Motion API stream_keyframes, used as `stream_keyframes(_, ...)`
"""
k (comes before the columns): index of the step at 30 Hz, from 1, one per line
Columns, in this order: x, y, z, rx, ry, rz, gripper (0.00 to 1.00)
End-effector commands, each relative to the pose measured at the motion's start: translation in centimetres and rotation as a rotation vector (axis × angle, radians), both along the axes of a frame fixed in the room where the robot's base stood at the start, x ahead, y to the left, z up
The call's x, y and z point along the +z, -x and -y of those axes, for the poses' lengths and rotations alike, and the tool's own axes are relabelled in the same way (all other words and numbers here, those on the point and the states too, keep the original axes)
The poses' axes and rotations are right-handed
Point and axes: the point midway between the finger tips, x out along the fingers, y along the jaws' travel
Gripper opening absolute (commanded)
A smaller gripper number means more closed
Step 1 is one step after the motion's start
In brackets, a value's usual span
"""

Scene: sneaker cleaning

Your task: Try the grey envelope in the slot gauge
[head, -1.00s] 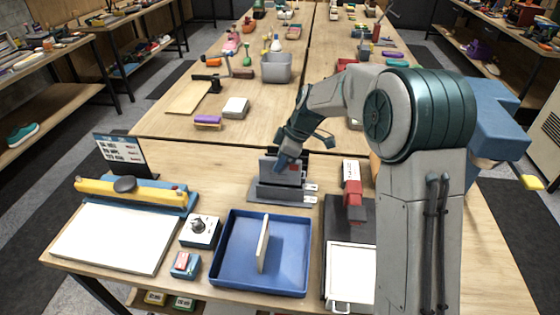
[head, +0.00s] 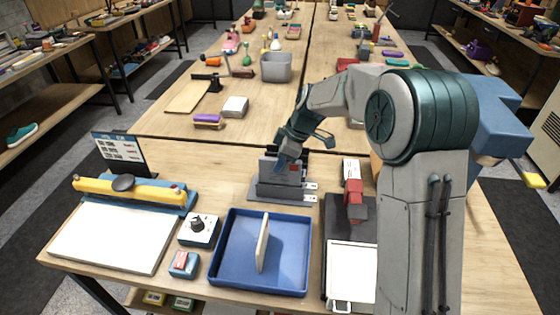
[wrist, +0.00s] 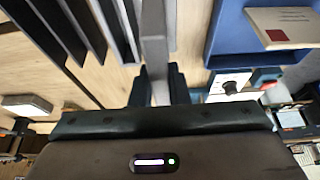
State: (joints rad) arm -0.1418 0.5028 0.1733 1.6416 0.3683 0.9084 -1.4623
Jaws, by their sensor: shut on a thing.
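The slot gauge (head: 281,191) is a dark grey stand of upright plates with white tags at its right, on the near bench behind the blue tray. It also shows in the wrist view as dark parallel plates (wrist: 62,28) at the upper left. My gripper (head: 287,161) is over the gauge, pointing down. In the wrist view its dark fingers (wrist: 159,84) are shut on the grey envelope (wrist: 155,42), seen edge-on as a thin strip beside the dark plates. In the head view the envelope is partly hidden by my gripper, and I cannot tell whether it is in a slot.
The blue tray (head: 228,272) holds an upright cream envelope (head: 263,242). A white board with a yellow bar (head: 130,190), a dial box (head: 199,231) and a small red-and-blue box (head: 184,264) are left. A red-headed device (head: 355,205) stands right of the gauge.

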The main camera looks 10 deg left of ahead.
Motion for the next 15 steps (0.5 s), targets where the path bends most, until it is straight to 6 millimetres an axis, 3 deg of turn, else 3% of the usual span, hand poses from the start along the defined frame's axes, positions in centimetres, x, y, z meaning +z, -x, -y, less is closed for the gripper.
stream_keyframes(6, -0.5, 0.0, 0.0, 0.000, 0.000, 0.000, 0.00)
stream_keyframes(15, 0.6, 0.0, 0.0, 0.000, 0.000, 0.000, 0.00)
